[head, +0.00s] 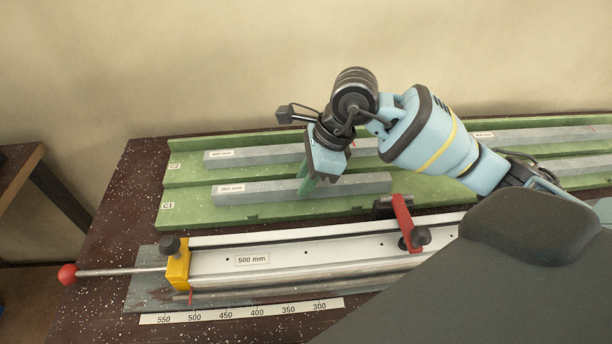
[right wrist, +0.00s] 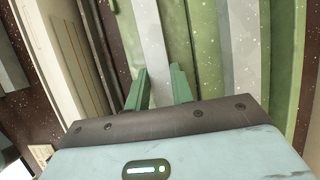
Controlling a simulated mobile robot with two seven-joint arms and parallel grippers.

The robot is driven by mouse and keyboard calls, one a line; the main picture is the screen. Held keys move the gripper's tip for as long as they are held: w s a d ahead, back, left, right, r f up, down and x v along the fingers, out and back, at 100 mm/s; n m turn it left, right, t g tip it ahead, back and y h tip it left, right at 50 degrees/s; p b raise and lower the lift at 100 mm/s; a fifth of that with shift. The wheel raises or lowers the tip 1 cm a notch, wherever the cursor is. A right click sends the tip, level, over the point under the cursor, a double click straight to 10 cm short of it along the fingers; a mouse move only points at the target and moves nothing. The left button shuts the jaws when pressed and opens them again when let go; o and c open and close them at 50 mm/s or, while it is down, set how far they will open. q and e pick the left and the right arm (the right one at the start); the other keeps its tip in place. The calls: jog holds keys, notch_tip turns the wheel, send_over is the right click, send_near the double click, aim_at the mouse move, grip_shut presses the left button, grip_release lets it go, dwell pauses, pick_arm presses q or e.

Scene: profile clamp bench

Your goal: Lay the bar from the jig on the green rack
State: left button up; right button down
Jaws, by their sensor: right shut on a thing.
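A grey bar (head: 260,191) with a small white label lies along the front lane, marked C1, of the green rack (head: 230,215). My right gripper (head: 309,186) reaches down from above and is shut on this bar near its middle. In the right wrist view the bar (right wrist: 153,45) runs between the two green fingers (right wrist: 158,92). The bar looks level and in line with the lane; whether it touches the rack floor I cannot tell. The jig (head: 310,256) stands in front of the rack, with a "500 mm" label on its white top. My left gripper is not in view.
Another grey bar (head: 240,156) lies in the rear lane, and one more (head: 500,134) lies farther right. The jig has a yellow stop (head: 177,264), a red-knobbed rod (head: 68,274) and a red clamp lever (head: 402,220) close to the rack's front edge. A scale strip (head: 240,311) lies in front.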

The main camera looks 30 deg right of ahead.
jog(key=c, duration=1.6)
grip_release()
jog(key=shift+f, duration=0.15)
jog(key=o, duration=0.4)
jog(key=v, duration=1.2)
jog(key=shift+r, duration=0.25)
